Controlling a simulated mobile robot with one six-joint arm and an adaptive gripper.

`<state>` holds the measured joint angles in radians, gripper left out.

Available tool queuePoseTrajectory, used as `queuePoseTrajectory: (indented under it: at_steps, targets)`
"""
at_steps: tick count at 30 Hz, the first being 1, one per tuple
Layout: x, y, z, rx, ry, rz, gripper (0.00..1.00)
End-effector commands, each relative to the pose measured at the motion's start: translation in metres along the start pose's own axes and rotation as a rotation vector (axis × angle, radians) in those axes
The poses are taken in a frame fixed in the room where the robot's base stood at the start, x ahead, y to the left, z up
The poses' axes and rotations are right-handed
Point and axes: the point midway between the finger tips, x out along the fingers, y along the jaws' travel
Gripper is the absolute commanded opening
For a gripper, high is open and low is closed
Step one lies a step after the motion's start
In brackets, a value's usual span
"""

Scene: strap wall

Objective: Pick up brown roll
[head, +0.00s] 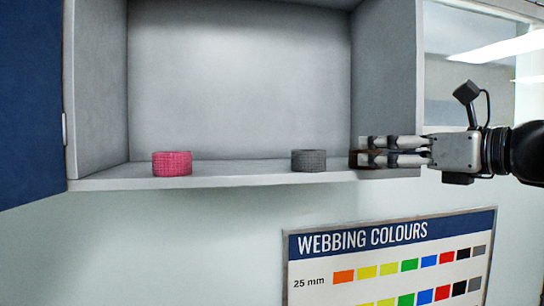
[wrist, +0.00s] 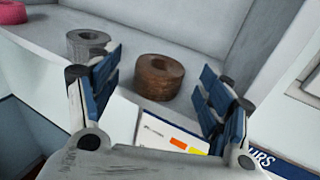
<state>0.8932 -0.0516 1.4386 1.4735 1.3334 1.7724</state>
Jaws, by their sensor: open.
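The brown roll (wrist: 158,77) sits on the cabinet shelf, its centre hole facing up in the wrist view. In the head view the brown roll (head: 354,159) is mostly hidden behind my fingers at the right end of the shelf. My gripper (head: 366,152) reaches in from the right. In the wrist view my gripper (wrist: 160,85) is open, with the blue-padded fingers on either side of the roll and a gap to it. I cannot tell exactly how far the fingertips reach along the roll.
A grey roll (head: 308,160) stands left of the brown roll, and a pink roll (head: 172,163) farther left. The cabinet's right side wall (head: 386,70) is close to my gripper. A webbing colours chart (head: 390,265) hangs below. The shelf (head: 240,172) is clear between pink and grey.

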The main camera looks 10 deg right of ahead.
Motion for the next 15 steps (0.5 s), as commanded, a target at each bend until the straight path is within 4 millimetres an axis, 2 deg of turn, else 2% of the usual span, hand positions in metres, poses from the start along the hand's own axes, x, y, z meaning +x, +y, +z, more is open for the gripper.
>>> queuePoseTrajectory:
  at_steps: [7,15]
  targets:
    - [0.038,-0.001,0.001,0.001,0.000,0.005,0.72]
    - [0.046,-0.002,0.000,0.000,0.000,0.000,0.72]
